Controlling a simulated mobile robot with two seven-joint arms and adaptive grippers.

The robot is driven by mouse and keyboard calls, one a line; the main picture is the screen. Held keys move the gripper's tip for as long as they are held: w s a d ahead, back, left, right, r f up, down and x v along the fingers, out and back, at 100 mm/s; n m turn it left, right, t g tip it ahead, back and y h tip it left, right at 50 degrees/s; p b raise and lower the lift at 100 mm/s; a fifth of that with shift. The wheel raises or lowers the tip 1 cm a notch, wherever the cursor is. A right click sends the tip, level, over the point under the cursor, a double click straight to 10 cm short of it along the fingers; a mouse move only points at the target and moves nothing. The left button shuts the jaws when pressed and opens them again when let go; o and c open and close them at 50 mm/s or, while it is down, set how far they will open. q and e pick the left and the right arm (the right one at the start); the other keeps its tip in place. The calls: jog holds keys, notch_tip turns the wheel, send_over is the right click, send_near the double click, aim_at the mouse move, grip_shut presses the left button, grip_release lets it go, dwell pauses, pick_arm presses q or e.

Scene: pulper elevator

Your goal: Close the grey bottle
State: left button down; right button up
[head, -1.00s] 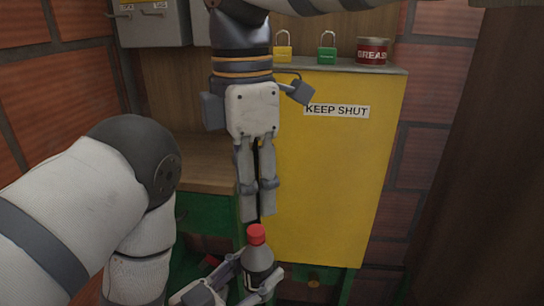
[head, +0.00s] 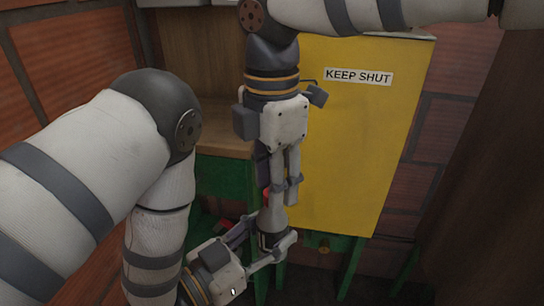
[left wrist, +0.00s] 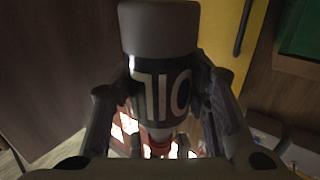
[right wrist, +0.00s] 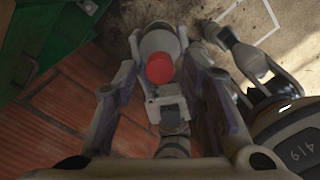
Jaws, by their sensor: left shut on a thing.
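The grey bottle (head: 272,218) stands about upright below my right gripper in the head view. Its dark label, reading OIL, shows in the left wrist view (left wrist: 160,92). My left gripper (head: 265,243) is shut on the bottle, with a finger on each side. The red cap (right wrist: 160,68) is at the bottle's top in the right wrist view; I cannot tell how tight it sits. My right gripper (head: 279,199) points down over it, fingers apart on either side of the cap. In the head view those fingers mostly hide the cap.
A yellow cabinet (head: 355,140) marked KEEP SHUT stands close behind my right gripper. A wooden bench top (head: 222,142) on a green frame (head: 222,178) is to the left. Brick walls (head: 75,55) enclose the place.

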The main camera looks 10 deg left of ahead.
jog(key=shift+f, duration=0.35)
grip_shut()
jog(key=m, duration=0.4)
jog(key=shift+m, duration=0.4)
jog(key=m, duration=0.4)
jog(key=shift+m, duration=0.3)
jog(key=m, duration=0.3)
jog(key=shift+m, duration=0.3)
jog(key=m, duration=0.5)
jog(key=shift+o, duration=0.7)
grip_release()
